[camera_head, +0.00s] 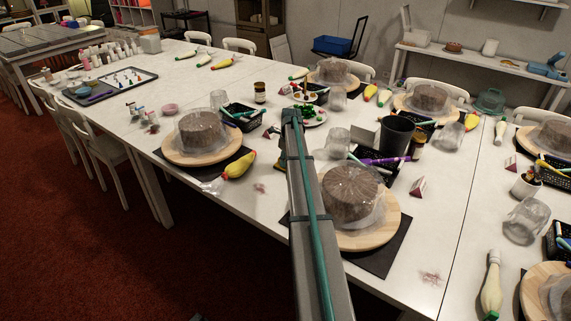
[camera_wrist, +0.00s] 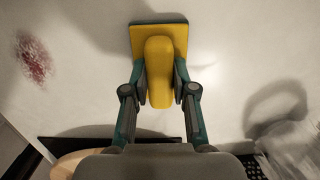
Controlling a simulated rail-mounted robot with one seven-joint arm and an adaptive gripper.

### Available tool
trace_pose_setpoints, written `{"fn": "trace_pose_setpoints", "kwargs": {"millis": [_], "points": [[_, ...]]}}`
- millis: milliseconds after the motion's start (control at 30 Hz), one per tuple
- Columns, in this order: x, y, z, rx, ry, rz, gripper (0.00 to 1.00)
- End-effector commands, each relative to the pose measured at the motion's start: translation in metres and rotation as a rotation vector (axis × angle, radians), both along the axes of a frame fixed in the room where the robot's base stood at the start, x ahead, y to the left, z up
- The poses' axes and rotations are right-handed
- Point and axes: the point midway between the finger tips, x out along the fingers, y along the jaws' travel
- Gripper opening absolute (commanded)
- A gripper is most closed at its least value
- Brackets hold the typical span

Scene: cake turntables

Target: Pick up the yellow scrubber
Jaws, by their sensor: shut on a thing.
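The yellow scrubber (camera_wrist: 160,58) shows in the wrist view, with a yellow rectangular base and a rounded yellow grip. My gripper (camera_wrist: 160,75) is shut on the grip, with one teal and grey finger on each side. A shadow lies on the white tabletop beside the scrubber; I cannot tell whether its base touches the table. In the head view my arm hides the gripper and most or all of the scrubber.
A white table (camera_head: 225,205) holds cakes on wooden turntables (camera_head: 385,215), black baskets (camera_head: 243,122) and clear cups (camera_head: 338,140). A black bin (camera_head: 395,135) stands right of my arm. A yellow piping bag (camera_head: 238,165) lies to the left. A red smear (camera_wrist: 35,58) marks bare tabletop.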

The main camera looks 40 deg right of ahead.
Motion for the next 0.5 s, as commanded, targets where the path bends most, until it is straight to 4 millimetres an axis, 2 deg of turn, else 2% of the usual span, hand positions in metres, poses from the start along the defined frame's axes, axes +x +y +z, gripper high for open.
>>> {"fn": "trace_pose_setpoints", "kwargs": {"millis": [267,400,500], "points": [[0.001,0.000,0.012,-0.001,-0.002,0.000,0.00],[0.001,-0.001,0.031,-0.002,-0.003,0.000,0.00],[-0.020,0.005,0.050,-0.002,-0.003,-0.001,0.00]]}}
